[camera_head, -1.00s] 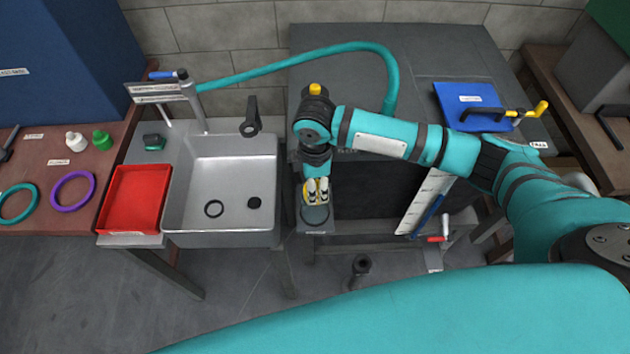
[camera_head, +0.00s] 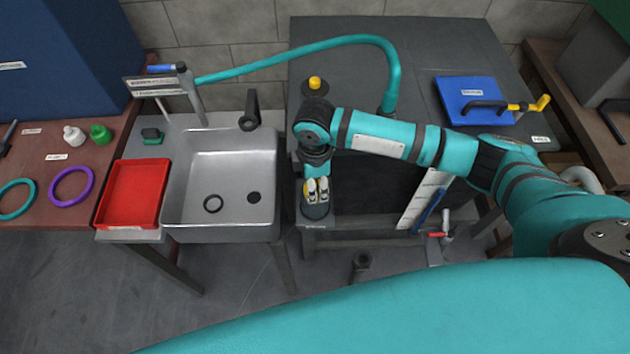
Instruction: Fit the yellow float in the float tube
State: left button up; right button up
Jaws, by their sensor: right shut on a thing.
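My right gripper (camera_head: 317,190) points down at the front left corner of the dark tank (camera_head: 460,48), just over a dark round fitting (camera_head: 316,212) that looks like the float tube. Its jaws are shut, with white and yellow showing at the fingertips. The held thing looks like the yellow float, but the fingers mostly hide it. I cannot tell whether it is inside the round opening or above it. My left gripper is not in view.
A black disc with a yellow knob (camera_head: 315,83) sits on the tank behind my right wrist. A blue plate (camera_head: 465,92) lies at right, by a yellow-tipped black handle (camera_head: 540,103). A teal hose (camera_head: 290,47) crosses the back. A sink (camera_head: 235,170) and red tray (camera_head: 133,190) stand left.

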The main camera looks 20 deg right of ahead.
jog(key=shift+s+f, duration=0.15)
jog(key=shift+f, duration=0.05)
jog(key=shift+s+f, duration=0.1)
jog(key=shift+f, duration=0.05)
jog(key=o, duration=0.9)
jog(key=shift+o, duration=1.4)
jog(key=shift+f, duration=0.1)
jog(key=shift+w+r, duration=0.2)
jog(key=shift+r, duration=0.1)
notch_tip(320, 180, up, 12)
jog(key=shift+f, duration=0.2)
jog(key=shift+a, duration=0.1)
